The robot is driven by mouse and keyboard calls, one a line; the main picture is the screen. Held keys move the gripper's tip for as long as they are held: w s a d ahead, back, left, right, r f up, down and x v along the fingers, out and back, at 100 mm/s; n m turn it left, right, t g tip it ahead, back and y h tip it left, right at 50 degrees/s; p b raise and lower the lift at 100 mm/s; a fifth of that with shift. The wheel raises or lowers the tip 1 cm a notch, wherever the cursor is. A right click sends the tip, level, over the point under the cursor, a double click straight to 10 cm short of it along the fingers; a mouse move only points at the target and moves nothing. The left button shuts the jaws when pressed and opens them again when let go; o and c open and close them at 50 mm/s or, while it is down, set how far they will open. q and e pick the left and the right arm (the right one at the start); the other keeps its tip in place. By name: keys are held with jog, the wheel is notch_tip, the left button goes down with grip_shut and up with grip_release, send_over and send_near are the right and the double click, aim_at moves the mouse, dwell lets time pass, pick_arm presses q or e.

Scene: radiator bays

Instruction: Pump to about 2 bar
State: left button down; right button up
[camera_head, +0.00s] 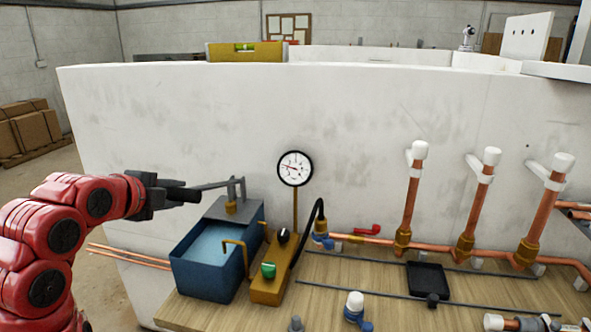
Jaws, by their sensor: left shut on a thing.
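The test pump has a blue tank (208,282) with water in it, standing on the wooden bench at the left. Its grey lever handle (212,186) reaches left from a bracket above the tank. My left gripper (168,194) is shut on the black grip end of this handle, roughly level with the bracket top. The round white pressure gauge (295,168) stands on a brass stem right of the tank. Its needle points left and slightly up; the numbers are too small to read. A brass block (266,290) carries a green knob (268,270) and a black knob (283,236). My right gripper is not in view.
A black hose (318,213) links the pump to copper pipework (380,241) with several white-capped risers. A black tray (428,279), a blue-and-white fitting (355,308) and rods lie on the bench (330,290). A white wall (200,120) stands close behind.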

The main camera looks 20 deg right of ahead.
pick_arm(q)
notch_tip(320, 180, down, 6)
jog(key=s+a+t+h+b, duration=0.1)
jog(key=b, duration=0.4)
jog(key=shift+s+t+b, duration=0.2)
jog(key=shift+t+b, duration=0.2)
dwell(0.7)
jog(key=shift+a+f, duration=0.1)
jog(key=shift+f, duration=0.05)
jog(key=shift+f+t+h+b, duration=0.7)
jog(key=shift+f+t+b, duration=0.1)
jog(key=shift+f+b, duration=1.9)
notch_tip(320, 180, up, 6)
jog(key=g+y+p, duration=0.1)
jog(key=p, duration=0.2)
jog(key=shift+g, duration=0.4)
jog(key=shift+w+r, duration=0.1)
